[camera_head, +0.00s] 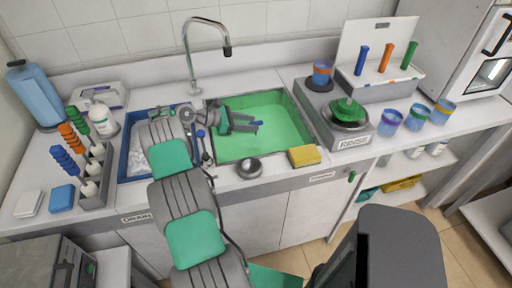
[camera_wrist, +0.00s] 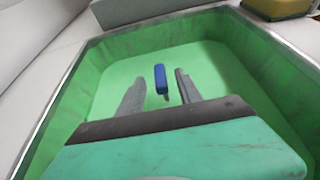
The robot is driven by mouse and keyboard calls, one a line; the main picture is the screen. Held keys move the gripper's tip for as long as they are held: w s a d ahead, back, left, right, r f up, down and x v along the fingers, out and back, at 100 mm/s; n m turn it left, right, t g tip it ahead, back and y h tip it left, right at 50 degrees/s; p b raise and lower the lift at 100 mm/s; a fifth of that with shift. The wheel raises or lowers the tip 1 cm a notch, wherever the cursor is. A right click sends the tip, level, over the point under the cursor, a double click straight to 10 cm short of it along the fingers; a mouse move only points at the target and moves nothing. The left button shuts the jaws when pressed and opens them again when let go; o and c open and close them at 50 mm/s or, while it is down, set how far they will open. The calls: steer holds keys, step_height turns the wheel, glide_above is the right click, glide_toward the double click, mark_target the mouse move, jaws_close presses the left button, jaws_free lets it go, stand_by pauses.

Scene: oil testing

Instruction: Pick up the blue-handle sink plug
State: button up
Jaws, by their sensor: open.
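The sink plug shows its blue handle (camera_wrist: 161,79) in the wrist view, upright or nearly so inside the green basin. The part below the handle is mostly hidden, with a small dark stem just visible. In the wrist view my gripper (camera_wrist: 165,76) is open. The handle appears between its two grey fingers, with a gap on each side. I cannot tell how far beyond the fingertips it is.
The green basin (camera_head: 276,147) has walls around my gripper. A blue basin (camera_head: 134,163) lies left, beneath my arm. A yellow sponge (camera_head: 304,156) and a round metal piece (camera_head: 249,168) sit on the front rim. The faucet (camera_head: 188,50) rises behind.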

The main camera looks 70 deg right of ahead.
mark_target(262, 124)
steer(key=shift+s+d+f, duration=0.2)
steer(key=shift+s, duration=0.25)
steer(key=p+x, duration=0.1)
steer(key=x, duration=0.3)
steer(key=shift+s+r, duration=0.1)
steer(key=shift+r, duration=0.05)
steer(key=shift+s+d+f, duration=0.15)
steer(key=shift+s+f, duration=0.05)
steer(key=shift+s, duration=0.05)
jaws_close()
stand_by(0.7)
